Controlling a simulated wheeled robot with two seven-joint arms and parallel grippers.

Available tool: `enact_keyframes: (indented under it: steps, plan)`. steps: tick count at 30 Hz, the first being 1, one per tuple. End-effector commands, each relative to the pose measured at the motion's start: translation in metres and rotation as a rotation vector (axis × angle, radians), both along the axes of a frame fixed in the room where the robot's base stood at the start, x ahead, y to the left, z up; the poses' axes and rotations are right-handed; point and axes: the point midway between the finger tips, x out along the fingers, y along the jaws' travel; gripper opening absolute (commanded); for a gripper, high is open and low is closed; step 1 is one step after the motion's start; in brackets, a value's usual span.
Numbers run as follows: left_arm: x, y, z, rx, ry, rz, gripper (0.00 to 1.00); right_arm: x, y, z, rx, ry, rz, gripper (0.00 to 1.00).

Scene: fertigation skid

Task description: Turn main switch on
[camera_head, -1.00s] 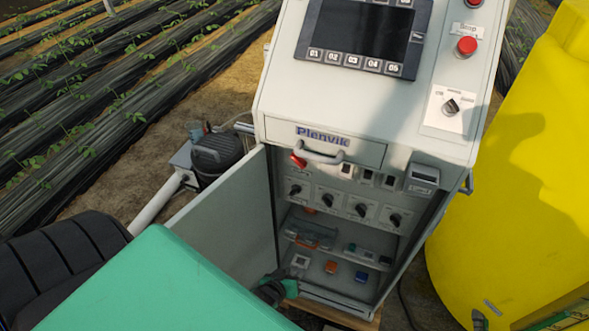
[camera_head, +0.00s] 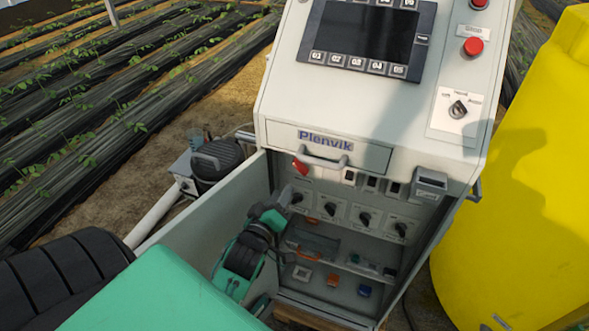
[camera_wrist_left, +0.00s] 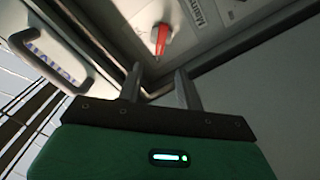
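The main switch is a red handle (camera_head: 300,167) at the upper left inside the open cabinet, just under the drawer. In the left wrist view the red handle (camera_wrist_left: 161,40) stands nearly upright in the picture, beside a partly cut-off label starting "Main" (camera_wrist_left: 198,12). My left gripper (camera_head: 286,194) is inside the cabinet opening, below the handle. In the left wrist view its two fingers (camera_wrist_left: 158,82) are apart with nothing between them, and the handle lies beyond the tips, apart from them. My right gripper is not in view.
The open cabinet door (camera_head: 205,210) stands close to the left of my arm. Several black rotary knobs (camera_head: 331,209) sit right of the gripper, above shelves with small parts. The drawer handle (camera_head: 322,162) juts out above. A yellow tank (camera_head: 520,190) stands at the right.

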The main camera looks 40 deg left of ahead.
Motion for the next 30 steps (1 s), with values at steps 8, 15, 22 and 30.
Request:
enact_keyframes:
  steps: [8,15,22,30]
  plan:
    - [0.05,0.012,0.003,0.003,0.001,0.0,0.36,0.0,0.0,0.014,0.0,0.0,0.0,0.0]
    - [0.084,0.02,0.001,0.002,0.001,-0.001,0.36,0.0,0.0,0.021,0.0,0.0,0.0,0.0]
    - [0.097,0.023,0.0,0.002,0.001,-0.001,0.36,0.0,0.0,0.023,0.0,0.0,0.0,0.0]
    - [0.098,0.023,-0.001,0.001,0.003,-0.001,0.36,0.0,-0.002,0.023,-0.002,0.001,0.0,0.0]
